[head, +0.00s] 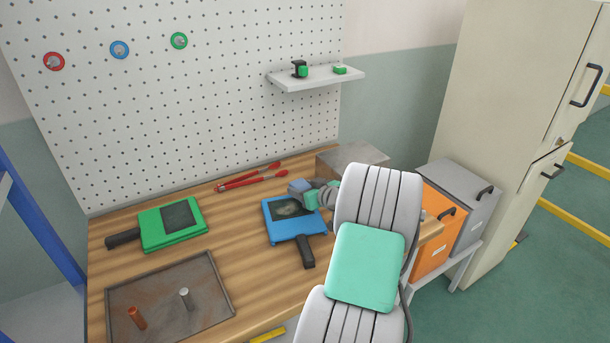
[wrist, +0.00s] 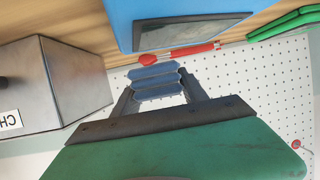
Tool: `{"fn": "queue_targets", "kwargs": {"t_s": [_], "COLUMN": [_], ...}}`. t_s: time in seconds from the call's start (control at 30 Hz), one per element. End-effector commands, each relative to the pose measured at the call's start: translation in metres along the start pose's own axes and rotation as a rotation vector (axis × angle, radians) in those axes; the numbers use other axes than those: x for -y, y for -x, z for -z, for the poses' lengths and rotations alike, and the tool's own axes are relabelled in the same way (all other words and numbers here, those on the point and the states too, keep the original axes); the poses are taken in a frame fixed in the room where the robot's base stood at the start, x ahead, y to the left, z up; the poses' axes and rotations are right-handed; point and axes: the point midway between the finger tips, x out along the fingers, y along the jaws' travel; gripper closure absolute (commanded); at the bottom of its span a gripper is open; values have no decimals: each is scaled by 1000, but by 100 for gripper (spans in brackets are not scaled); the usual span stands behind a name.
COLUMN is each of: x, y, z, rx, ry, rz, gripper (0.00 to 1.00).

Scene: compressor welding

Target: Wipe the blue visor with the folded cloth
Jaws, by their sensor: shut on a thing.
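The blue visor (head: 284,232) lies on the workbench, its black handle pointing to the front. Its dark window has a brownish smudge in the head view. The visor also shows at the top of the wrist view (wrist: 123,22). My gripper (head: 311,188) is at the visor's far right corner in the head view. It is shut on the blue-grey folded cloth (head: 297,187). In the wrist view the layered cloth (wrist: 157,83) sits between the fingers, with a visible gap to the visor in the picture. Whether it touches the visor is unclear.
A green visor (head: 157,233) lies left on the bench (head: 235,255). Red-handled tongs (head: 250,179) lie behind. A rusty tray (head: 165,281) with two pegs is in front. A metal box (head: 352,155) stands behind my arm. Pegboard (head: 200,110) and shelf (head: 315,78) rise behind.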

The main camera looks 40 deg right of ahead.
Motion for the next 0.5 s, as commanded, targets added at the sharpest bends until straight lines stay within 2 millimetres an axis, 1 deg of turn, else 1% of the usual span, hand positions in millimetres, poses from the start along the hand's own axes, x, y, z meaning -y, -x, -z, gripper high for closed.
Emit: {"fn": "queue_targets", "kwargs": {"t_s": [0.03, 0.1, 0.4, 0.5], "x": [1, 2, 7, 8], "y": [2, 4, 12, 14], "z": [7, 14, 39, 45], "rx": [-2, -2, -2, -2], "ry": [3, 4, 8, 8], "rz": [1, 2, 10, 12], "gripper": [89, 89, 89, 89]}}
